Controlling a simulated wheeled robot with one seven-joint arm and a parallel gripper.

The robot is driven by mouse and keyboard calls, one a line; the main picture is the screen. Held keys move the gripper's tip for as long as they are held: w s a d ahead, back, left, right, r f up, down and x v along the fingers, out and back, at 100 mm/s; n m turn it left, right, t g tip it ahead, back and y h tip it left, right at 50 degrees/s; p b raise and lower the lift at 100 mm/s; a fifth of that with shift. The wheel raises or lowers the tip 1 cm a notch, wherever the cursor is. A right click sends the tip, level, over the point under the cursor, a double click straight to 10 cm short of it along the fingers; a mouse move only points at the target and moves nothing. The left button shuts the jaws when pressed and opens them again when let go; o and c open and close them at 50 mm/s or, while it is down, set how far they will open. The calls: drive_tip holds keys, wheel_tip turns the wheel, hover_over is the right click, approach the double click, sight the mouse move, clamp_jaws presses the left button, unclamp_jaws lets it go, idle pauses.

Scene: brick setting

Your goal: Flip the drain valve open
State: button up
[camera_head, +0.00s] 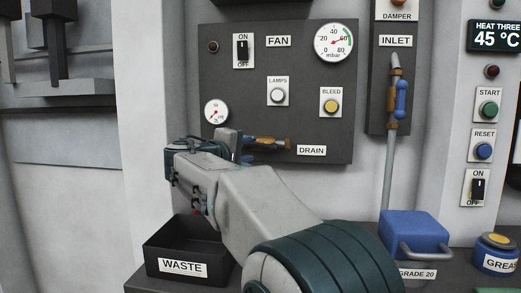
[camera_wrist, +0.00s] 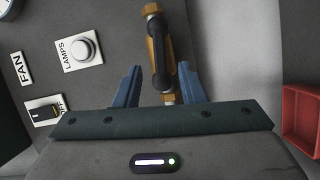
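The drain valve (camera_wrist: 155,45) is a brass body with a dark lever lying along it, in the upper middle of the wrist view. In the head view its brass body (camera_head: 265,141) shows left of and above the DRAIN label (camera_head: 311,150), partly hidden by my gripper (camera_head: 236,143). My gripper also shows in the wrist view (camera_wrist: 160,72). Its two blue fingers are apart, one on each side of the valve's near end. I cannot tell whether either finger touches the lever.
The valve's grey panel also carries a fan switch (camera_head: 242,50), lamps button (camera_head: 278,93), bleed button (camera_head: 331,102) and gauges. A black WASTE bin (camera_head: 164,252) stands below my arm. A blue block with a handle (camera_head: 412,232) stands right. A red container (camera_wrist: 297,123) shows in the wrist view.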

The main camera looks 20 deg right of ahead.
sight(259, 147)
drive_tip(key=x, duration=0.7)
drive_tip(key=shift+a, duration=0.1)
clamp_jaws()
